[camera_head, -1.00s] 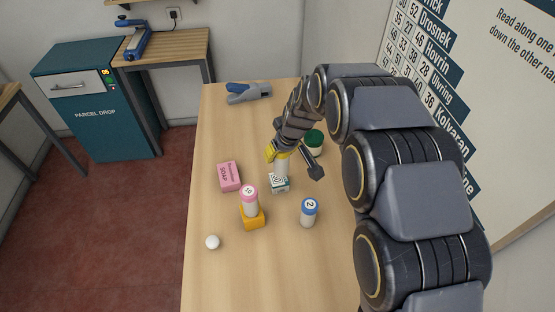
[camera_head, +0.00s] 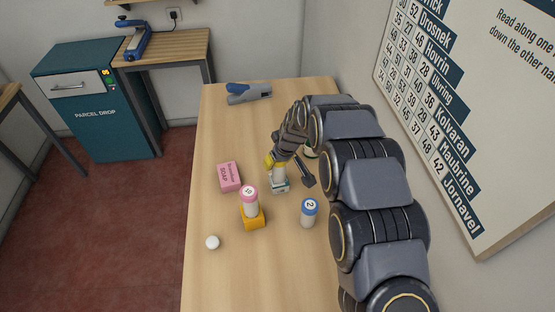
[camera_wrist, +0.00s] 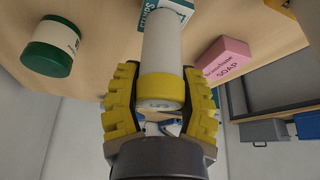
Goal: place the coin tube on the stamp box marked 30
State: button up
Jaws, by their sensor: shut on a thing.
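My gripper (camera_head: 274,160) is shut on a white coin tube (camera_head: 278,173) with a yellow cap, held upright by its capped upper end. In the wrist view the tube (camera_wrist: 163,50) runs from between the yellow fingers (camera_wrist: 160,100) towards a teal and white stamp box (camera_wrist: 178,12). In the head view that box (camera_head: 281,187) is directly below the tube. I cannot tell whether the tube touches it. The number on the box is not readable, as the tube and gripper cover part of it.
A pink soap box (camera_head: 229,176) lies to the left. A pink-capped tube (camera_head: 250,203) stands on an orange box (camera_head: 252,220). A blue-capped tube (camera_head: 308,213) stands at front right, a white ball (camera_head: 212,242) at front left. A green-lidded jar (camera_wrist: 52,45) is close by.

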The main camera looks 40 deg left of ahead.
jog(key=o, duration=1.1)
jog(key=shift+f, duration=0.1)
jog(key=shift+c, duration=0.2)
jog(key=v, duration=1.2)
jog(key=shift+r, duration=0.2)
